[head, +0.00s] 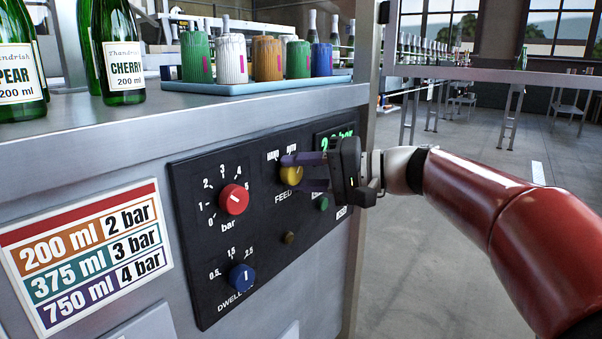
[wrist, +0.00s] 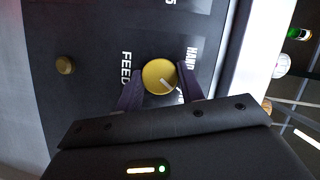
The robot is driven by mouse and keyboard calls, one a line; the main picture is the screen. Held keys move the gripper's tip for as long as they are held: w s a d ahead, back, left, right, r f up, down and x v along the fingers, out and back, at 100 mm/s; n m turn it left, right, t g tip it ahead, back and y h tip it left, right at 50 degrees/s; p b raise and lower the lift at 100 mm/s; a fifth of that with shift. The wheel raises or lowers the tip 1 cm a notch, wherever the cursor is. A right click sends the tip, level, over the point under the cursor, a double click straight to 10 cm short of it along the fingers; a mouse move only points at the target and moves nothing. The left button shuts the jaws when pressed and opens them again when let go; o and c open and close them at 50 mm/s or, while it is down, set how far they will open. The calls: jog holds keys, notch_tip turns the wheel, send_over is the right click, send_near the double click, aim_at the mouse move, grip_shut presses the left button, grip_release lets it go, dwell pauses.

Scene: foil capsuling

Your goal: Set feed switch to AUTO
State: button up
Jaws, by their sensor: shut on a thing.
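The feed switch is a yellow round knob (head: 291,175) on the black control panel (head: 262,262), above the FEED lettering. My gripper (head: 291,160) reaches it from the right, and its dark fingers lie against the knob. In the wrist view the knob (wrist: 158,74) sits between the two purple-dark fingertips (wrist: 160,88), which are closed on its sides. Its white pointer line points to the lower right, towards the label that the right finger partly covers. The HAND label (wrist: 191,57) is readable beside the knob. In the head view the fingers hide part of the knob and its pointer.
A red bar knob (head: 234,199), a blue dwell knob (head: 242,277), a small brass button (head: 289,238) and a green button (head: 322,203) share the panel. A green display (head: 340,134) sits beyond my gripper. Bottles (head: 118,55) and a blue tray (head: 255,87) of capsules stand above.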

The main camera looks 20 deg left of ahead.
jog(key=o, duration=1)
jog(key=d, duration=0.5)
jog(key=d+r, duration=0.1)
jog(key=d, duration=0.1)
jog(key=shift+d, duration=0.4)
jog(key=shift+s, duration=0.15)
jog(key=s+d+f+m+t+h+p, duration=0.1)
jog(key=s+d+f+h+p, duration=0.2)
jog(key=s+d+f+h, duration=0.2)
jog(key=s+d+f+m+t+h+p, duration=0.1)
jog(key=s+d+f+t+h+p, duration=0.1)
jog(key=s+d+f+h, duration=0.3)
jog(key=s+d+f+m+t+h+p, duration=0.1)
jog(key=s+d+f+h+p, duration=0.3)
jog(key=s+d, duration=0.7)
jog(key=shift+d+f+t+h, duration=0.25)
jog(key=shift+f+t+h, duration=0.1)
jog(key=shift+h, duration=0.3)
jog(key=shift+d+f+t+h, duration=0.2)
jog(key=shift+f+t+h, duration=0.15)
jog(key=shift+h, duration=0.3)
